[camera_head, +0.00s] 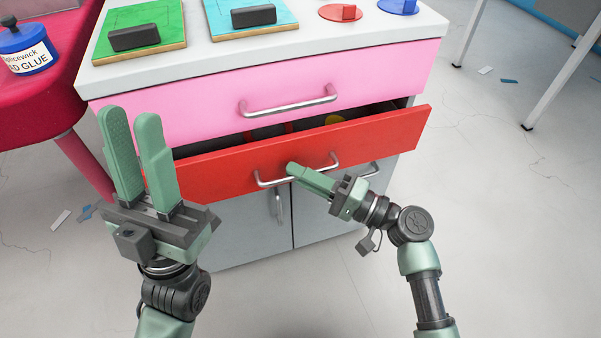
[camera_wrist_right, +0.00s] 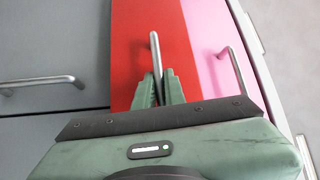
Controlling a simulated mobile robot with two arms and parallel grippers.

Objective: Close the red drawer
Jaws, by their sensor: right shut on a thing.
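The red drawer (camera_head: 375,145) sits under the pink drawer and is pulled partly out, with a dark gap along its top. Its front also shows in the right wrist view (camera_wrist_right: 130,50). Its metal bar handle (camera_head: 268,183) is on the front; in the right wrist view the handle (camera_wrist_right: 155,50) runs between my fingers. My right gripper (camera_head: 296,170) is shut on this handle. My left gripper (camera_head: 140,130) is raised in front of the drawer's left part, fingers up and apart, with nothing between them. It hides the drawer's left end.
The pink drawer (camera_head: 210,97) above is shut. Grey cabinet doors (camera_head: 235,230) are below. The white top (camera_head: 290,45) bears a green board (camera_head: 150,17), a blue board and round pieces. A red table (camera_head: 35,105) with a glue jar (camera_head: 25,50) stands left. Floor at right is mostly clear.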

